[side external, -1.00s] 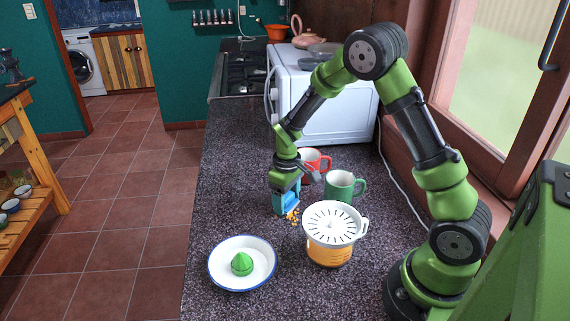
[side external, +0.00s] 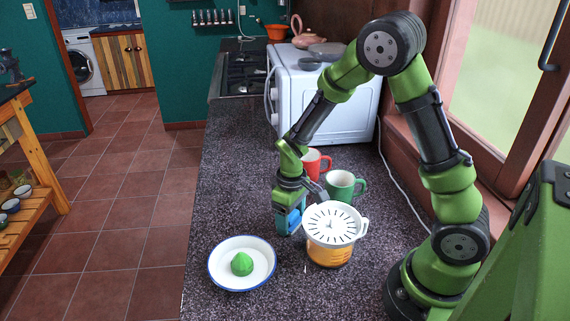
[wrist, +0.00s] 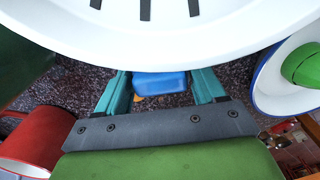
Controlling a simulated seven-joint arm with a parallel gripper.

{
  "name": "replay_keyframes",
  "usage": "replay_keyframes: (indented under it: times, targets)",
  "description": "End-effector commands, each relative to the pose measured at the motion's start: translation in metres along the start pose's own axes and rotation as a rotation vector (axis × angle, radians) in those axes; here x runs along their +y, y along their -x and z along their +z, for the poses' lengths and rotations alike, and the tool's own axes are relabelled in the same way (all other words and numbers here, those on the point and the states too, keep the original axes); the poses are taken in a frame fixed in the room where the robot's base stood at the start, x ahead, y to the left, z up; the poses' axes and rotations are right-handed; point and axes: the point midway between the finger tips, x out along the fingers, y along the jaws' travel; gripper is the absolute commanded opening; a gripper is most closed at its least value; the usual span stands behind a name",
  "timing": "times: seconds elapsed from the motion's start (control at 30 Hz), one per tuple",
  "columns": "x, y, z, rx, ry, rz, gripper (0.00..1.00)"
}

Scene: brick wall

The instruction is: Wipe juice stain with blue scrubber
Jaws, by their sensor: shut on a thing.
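My gripper (side external: 289,224) points down at the dark speckled counter (side external: 235,205), shut on the blue scrubber (side external: 291,218). In the wrist view the scrubber (wrist: 160,85) sits between my two teal fingers. A small orange patch of the juice stain (wrist: 138,98) shows beside the scrubber in the wrist view. In the side view the stain is not visible, and the gripper and scrubber may cover it. I cannot tell for sure whether the scrubber touches the counter.
A white-topped juicer with orange juice (side external: 330,253) stands close to the right of my gripper. A green mug (side external: 340,186) and a red mug (side external: 314,163) stand behind. The counter's left side is clear.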

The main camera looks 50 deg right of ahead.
Motion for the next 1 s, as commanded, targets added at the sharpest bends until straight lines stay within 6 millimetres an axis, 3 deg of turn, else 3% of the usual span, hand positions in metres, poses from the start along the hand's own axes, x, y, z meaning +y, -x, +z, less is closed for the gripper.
replay_keyframes:
  times: [1.0]
  targets:
    - [0.072,-0.001,-0.06,0.0,-0.002,0.001,0.41]
